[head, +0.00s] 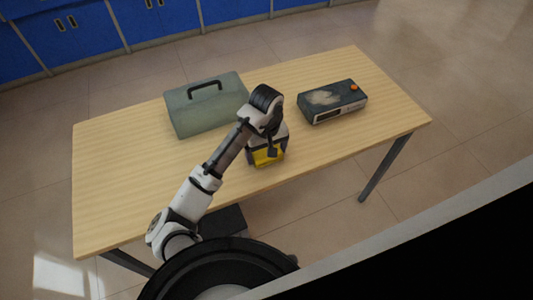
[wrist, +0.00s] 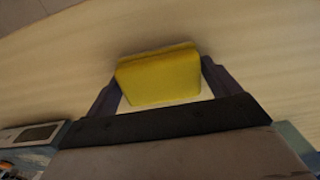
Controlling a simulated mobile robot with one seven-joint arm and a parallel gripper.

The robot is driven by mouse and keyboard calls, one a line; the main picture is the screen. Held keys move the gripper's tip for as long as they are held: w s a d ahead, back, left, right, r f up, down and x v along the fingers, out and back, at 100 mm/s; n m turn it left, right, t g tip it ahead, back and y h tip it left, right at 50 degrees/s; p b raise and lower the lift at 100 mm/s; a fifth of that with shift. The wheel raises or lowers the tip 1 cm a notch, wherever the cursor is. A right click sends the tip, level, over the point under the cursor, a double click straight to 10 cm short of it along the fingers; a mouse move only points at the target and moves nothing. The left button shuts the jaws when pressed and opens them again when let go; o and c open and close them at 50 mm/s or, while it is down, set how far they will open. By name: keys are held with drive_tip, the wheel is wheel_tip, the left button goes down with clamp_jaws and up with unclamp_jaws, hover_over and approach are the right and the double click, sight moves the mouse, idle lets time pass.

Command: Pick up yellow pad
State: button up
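The yellow pad (head: 268,157) is near the front edge of the wooden table, partly hidden by my gripper in the head view. In the wrist view, the yellow pad (wrist: 160,79) is a block between the two dark fingers of my gripper (wrist: 161,80). The fingertips are at its left and right sides, very close to or touching them. Light gaps show between the pad's lower corners and the fingers. I cannot tell whether the fingers press on it, or whether it is lifted off the table.
On the wooden table (head: 125,180), a grey-green toolbox (head: 205,108) with a black handle stands at the back left. A dark device (head: 332,101) with an orange knob is to the right. The table's left part is clear. Blue cabinets (head: 75,32) stand behind.

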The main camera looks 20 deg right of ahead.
drive_tip(key=c, duration=0.6)
drive_tip(key=shift+o, duration=0.2)
wheel_tip(320, 180, up, 20)
drive_tip(key=shift+r+p, duration=0.1)
drive_tip(key=shift+p, duration=0.85)
